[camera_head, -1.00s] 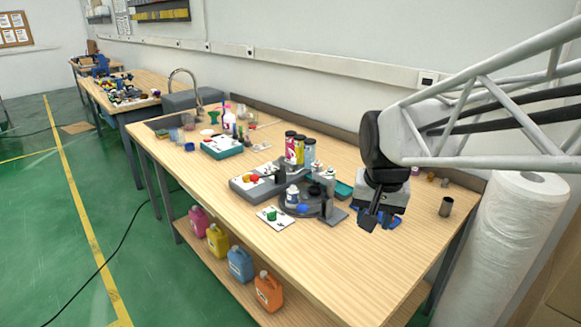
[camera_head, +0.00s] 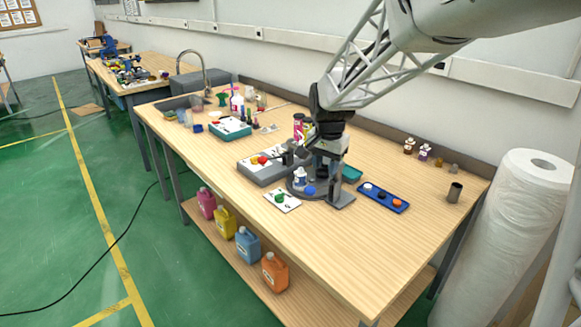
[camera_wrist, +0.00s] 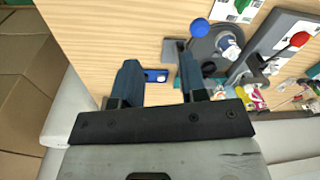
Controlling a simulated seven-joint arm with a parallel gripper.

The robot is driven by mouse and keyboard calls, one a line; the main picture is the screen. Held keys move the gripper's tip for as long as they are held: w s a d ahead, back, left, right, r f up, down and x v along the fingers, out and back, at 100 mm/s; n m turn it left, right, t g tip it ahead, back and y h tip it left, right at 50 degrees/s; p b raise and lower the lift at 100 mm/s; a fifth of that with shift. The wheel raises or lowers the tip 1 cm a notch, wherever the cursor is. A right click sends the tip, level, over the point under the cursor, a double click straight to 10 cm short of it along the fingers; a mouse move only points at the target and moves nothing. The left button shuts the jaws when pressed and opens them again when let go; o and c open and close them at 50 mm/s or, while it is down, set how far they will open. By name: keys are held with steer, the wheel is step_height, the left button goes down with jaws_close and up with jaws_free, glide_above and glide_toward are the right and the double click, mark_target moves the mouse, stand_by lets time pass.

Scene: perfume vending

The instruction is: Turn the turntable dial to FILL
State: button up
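A dark round turntable (camera_head: 307,188) sits beside a grey console (camera_head: 266,171) on the wooden table. A white bottle (camera_head: 300,179) stands on it, and a blue ball-shaped knob (camera_head: 310,190) shows at its near side. In the wrist view the turntable (camera_wrist: 203,50) and blue knob (camera_wrist: 200,28) lie beyond the right finger. A green knob (camera_head: 280,197) is on a white card in front; a red knob (camera_head: 262,160) is on the console. No FILL marking is readable, so I cannot tell which part is the dial. My gripper (camera_wrist: 156,58) is open and empty above the table.
A blue tray (camera_head: 383,197) with several round pieces lies to the right. A metal cup (camera_head: 454,192) stands near the right end, and small bottles (camera_head: 409,146) stand at the back. The front right tabletop is clear.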

steer(key=w+a+f+m, duration=0.2)
steer(key=w+a+f, duration=0.5)
steer(key=w, duration=0.3)
steer(key=m+g, duration=0.1)
glide_above(279, 194)
step_height(279, 194, down, 8)
steer(key=shift+w+f, duration=0.1)
steer(key=shift+f, duration=0.05)
steer(key=shift+f, duration=3.9)
jaws_close()
